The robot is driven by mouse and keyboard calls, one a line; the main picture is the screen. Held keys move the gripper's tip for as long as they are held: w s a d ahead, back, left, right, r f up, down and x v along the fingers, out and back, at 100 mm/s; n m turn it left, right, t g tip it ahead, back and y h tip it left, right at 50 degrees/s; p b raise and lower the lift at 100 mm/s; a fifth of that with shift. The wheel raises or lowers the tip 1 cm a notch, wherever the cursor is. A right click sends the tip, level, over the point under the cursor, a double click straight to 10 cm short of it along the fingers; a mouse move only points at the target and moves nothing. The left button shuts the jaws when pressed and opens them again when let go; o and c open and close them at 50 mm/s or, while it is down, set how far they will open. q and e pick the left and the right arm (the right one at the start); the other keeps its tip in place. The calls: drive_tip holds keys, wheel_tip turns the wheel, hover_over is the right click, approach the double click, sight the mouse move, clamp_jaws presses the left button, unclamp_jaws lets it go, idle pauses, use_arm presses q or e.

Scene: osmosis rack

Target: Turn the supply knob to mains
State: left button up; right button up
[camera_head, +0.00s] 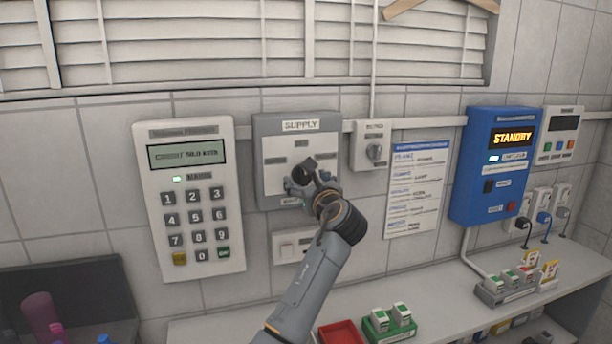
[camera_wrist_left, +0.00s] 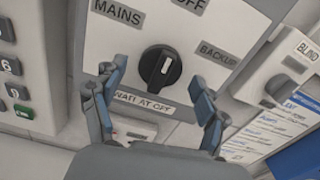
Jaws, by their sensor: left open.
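The supply panel (camera_head: 272,180) is a grey box with a white face on the tiled wall, labelled SUPPLY. In the left wrist view its round black supply knob (camera_wrist_left: 158,68) has a white pointer mark aimed up, toward the OFF label (camera_wrist_left: 188,4). The MAINS label (camera_wrist_left: 117,12) is at upper left, the BACKUP label (camera_wrist_left: 217,53) at right, and a WAIT AT OFF label (camera_wrist_left: 143,103) below. My left gripper (camera_head: 312,180) is open in front of the panel, hiding the knob in the head view. In the wrist view its fingers stand either side of the knob, apart from it.
A keypad unit (camera_head: 190,262) is left of the panel. A small blind switch box (camera_head: 370,147) and a printed sheet (camera_head: 418,190) are to its right. A blue standby unit (camera_head: 490,165) hangs farther right. A counter (camera_head: 445,290) below holds trays and small boxes.

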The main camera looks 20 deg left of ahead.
use_arm(q)
drive_tip(key=shift+w+a, duration=0.15)
drive_tip(key=shift+w, duration=0.1)
drive_tip(key=c, duration=1.1)
drive_tip(key=shift+c, duration=0.2)
